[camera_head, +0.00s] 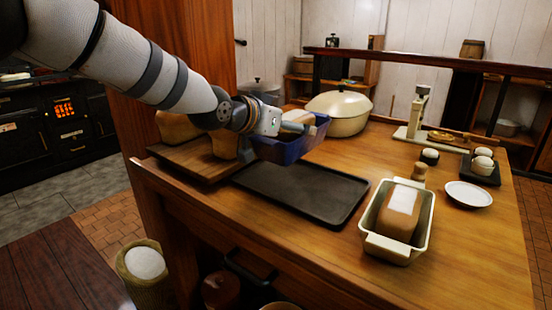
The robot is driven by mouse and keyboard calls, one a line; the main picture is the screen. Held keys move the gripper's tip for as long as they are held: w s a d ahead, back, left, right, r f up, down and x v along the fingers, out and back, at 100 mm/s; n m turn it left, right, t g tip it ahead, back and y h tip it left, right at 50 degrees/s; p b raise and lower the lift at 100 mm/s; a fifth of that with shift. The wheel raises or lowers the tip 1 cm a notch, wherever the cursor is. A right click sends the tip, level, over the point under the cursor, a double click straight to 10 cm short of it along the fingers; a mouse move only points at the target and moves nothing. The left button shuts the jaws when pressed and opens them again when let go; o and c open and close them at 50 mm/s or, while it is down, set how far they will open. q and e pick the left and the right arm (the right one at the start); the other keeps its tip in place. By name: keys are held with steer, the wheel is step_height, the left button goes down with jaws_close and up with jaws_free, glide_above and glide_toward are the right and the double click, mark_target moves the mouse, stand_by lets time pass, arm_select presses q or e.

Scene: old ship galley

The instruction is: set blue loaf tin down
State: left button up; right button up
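The blue loaf tin (289,149) is beyond the far edge of the dark baking tray, with a light brown loaf (298,117) in it. My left gripper (270,123) reaches in from the left and is closed at the tin's left end. The fingertips are partly hidden by the rim. I cannot tell whether the tin's underside touches the table or hangs just above it. My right gripper is not in view.
The dark tray (301,191) is empty. A wooden board (185,163) with loaves lies left of it. A cream tin (371,244) with a loaf stands at right, near a white plate (468,194). A cream lidded pot (340,111) stands behind the blue tin.

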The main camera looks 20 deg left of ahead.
arm_select(q)
steer(key=w+a+f, duration=0.1)
steer(key=f, duration=0.2)
steer(key=w+a+f+b, duration=0.1)
steer(key=w+a+f, duration=0.1)
steer(key=f, duration=0.1)
steer(key=w+a+f, duration=0.1)
steer(key=f, duration=0.2)
steer(key=shift+w+a+f+b, duration=0.2)
steer(key=shift+a+b, duration=0.1)
steer(key=shift+a, duration=0.1)
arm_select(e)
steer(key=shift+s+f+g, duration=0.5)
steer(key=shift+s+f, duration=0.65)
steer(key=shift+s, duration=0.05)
arm_select(q)
steer(key=shift+s, duration=0.1)
steer(key=o, duration=1.6)
steer(key=shift+f, duration=0.25)
steer(key=shift+c, duration=0.2)
steer(key=shift+r, duration=0.1)
